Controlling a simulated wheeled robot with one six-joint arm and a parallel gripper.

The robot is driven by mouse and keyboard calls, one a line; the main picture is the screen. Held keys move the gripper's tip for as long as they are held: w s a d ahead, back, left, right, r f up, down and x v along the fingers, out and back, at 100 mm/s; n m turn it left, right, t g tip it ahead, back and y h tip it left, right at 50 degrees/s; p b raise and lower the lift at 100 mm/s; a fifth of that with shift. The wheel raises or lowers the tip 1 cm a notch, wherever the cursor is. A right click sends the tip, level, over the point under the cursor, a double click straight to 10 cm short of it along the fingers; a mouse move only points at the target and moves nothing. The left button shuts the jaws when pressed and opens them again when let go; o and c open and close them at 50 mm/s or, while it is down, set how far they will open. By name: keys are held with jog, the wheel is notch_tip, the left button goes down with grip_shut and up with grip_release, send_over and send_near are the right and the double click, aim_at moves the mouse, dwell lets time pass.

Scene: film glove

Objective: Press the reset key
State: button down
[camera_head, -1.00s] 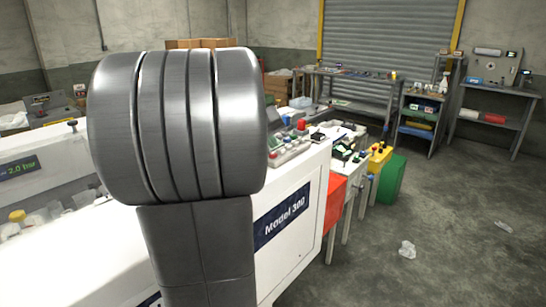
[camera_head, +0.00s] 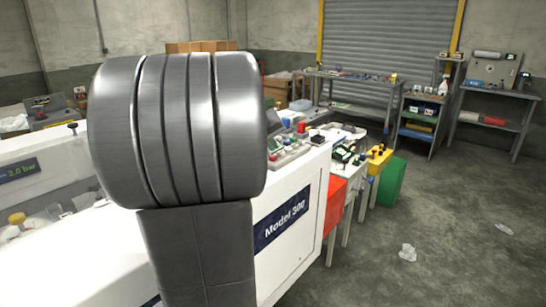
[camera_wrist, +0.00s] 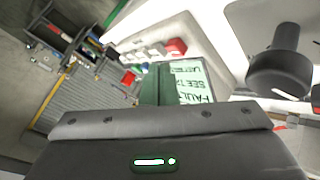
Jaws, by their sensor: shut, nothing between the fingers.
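My gripper (camera_wrist: 156,84) shows in the wrist view as shut dark fingers beyond its dark body, with nothing held. Beside the fingers is a green display (camera_wrist: 193,82) with dark text, of which "FAULT" and "SEE" can be read upside down. A pale panel beyond it carries several light keys (camera_wrist: 140,51) and a red key (camera_wrist: 175,47). In the head view, the control panel (camera_head: 292,152) with coloured keys sits on the white machine, right of my arm. I cannot read which key is reset. The fingers appear apart from the keys; the gap is unclear.
The white machine (camera_head: 295,215) marked "Model 300" stands under the panel. A black knob-like part (camera_wrist: 278,72) is close on the right in the wrist view. Red, yellow and green (camera_head: 391,180) boxes stand right of the machine. The floor further right is mostly open.

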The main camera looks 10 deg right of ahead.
aim_at(274, 157)
jog(key=shift+f, duration=0.15)
dwell(0.7)
jog(key=shift+f+b, duration=0.3)
jog(key=shift+b, duration=0.2)
jog(key=shift+f+b, duration=0.3)
jog(key=shift+s+f+b, duration=0.2)
jog(key=shift+f+b, duration=0.25)
jog(key=shift+f, duration=0.3)
dwell(0.6)
jog(key=shift+r, duration=0.1)
jog(key=shift+w+r+p, duration=0.15)
jog(key=shift+r+p, duration=0.3)
jog(key=shift+r, duration=0.35)
notch_tip(274, 157, up, 5)
jog(key=p, duration=0.4)
jog(key=shift+r, duration=0.2)
